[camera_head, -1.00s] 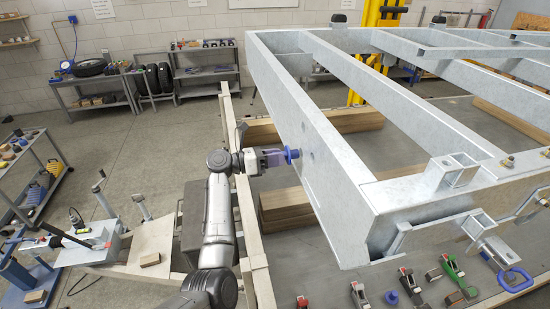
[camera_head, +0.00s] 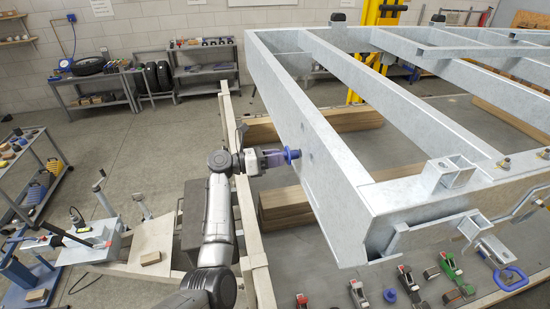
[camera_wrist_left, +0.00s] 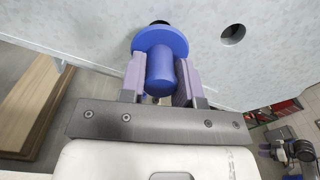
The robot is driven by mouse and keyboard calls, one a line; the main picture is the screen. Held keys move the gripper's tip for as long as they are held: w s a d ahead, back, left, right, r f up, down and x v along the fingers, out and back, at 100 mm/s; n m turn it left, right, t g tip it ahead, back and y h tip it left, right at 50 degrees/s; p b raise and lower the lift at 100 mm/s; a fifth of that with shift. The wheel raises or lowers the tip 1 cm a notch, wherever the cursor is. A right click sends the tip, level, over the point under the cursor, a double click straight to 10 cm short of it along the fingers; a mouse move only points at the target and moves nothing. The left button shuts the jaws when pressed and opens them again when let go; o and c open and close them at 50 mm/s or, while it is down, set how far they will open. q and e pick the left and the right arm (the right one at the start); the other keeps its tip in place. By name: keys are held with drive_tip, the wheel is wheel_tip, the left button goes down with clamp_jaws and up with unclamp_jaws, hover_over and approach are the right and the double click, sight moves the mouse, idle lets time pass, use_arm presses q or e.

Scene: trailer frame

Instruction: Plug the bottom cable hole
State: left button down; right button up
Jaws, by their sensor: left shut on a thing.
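My left gripper (camera_head: 272,158) is shut on a blue plug (camera_head: 291,155) with a wide round flange, held close to the side face of the grey metal trailer frame (camera_head: 318,135). In the left wrist view the gripper (camera_wrist_left: 161,88) grips the plug's blue stem (camera_wrist_left: 160,75), with the flange facing the frame wall (camera_wrist_left: 90,30). A dark hole edge shows just above the flange; whether the plug touches or enters it cannot be told. A second, open round hole (camera_wrist_left: 233,34) lies to the right in the wall.
Wooden beams (camera_head: 287,205) lie beside and under the frame. Clamps and a spare blue plug (camera_head: 390,295) lie on the surface in front. A beige rail (camera_head: 248,215) runs beside my left arm. Shelves with tyres (camera_head: 90,68) stand far back.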

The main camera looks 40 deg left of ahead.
sight(287, 156)
use_arm(q)
drive_tip(key=shift+w+d, duration=0.2)
drive_tip(key=shift+w, duration=0.05)
drive_tip(key=shift+x, duration=0.95)
drive_tip(key=shift+p, duration=0.3)
drive_tip(key=shift+w+d, duration=0.25)
drive_tip(key=shift+w, duration=0.05)
drive_tip(key=shift+w+d, duration=0.1)
drive_tip(key=shift+w, duration=0.05)
drive_tip(key=c, duration=1.1)
unclamp_jaws()
drive_tip(key=shift+w+d, duration=0.1)
drive_tip(key=o, duration=0.3)
drive_tip(key=shift+o, duration=0.2)
